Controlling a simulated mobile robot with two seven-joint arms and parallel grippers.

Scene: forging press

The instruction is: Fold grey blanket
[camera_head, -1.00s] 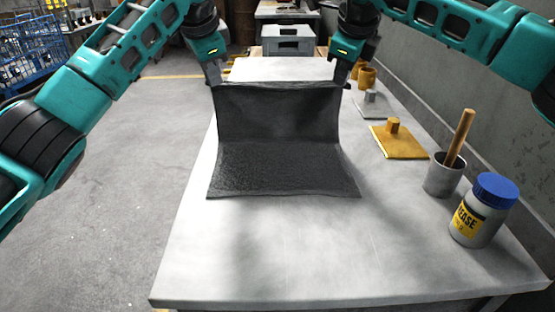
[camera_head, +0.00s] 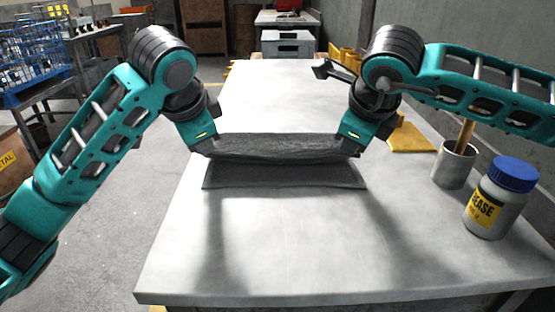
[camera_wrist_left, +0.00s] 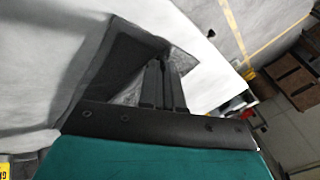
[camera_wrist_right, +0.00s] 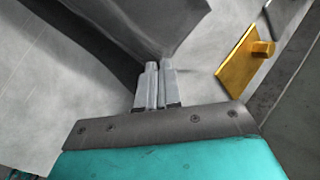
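The grey blanket (camera_head: 285,174) is dark grey and lies across the light table (camera_head: 250,245). Its far part is lifted and folded over toward me, above the near part that rests flat on the table. My left gripper (camera_head: 212,152) is shut on the blanket's left corner; the wrist view shows its fingers (camera_wrist_left: 163,65) together at the cloth. My right gripper (camera_head: 352,152) is shut on the right corner; its fingers (camera_wrist_right: 157,68) also meet at the cloth (camera_wrist_right: 150,25). The underside between the layers is partly hidden.
On the right stand a grease jar (camera_head: 497,200) with a blue lid, a grey cup (camera_head: 453,166) with a wooden handle, and a yellow plate with a knob (camera_head: 408,139). A grey crate (camera_head: 287,45) is at the back.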

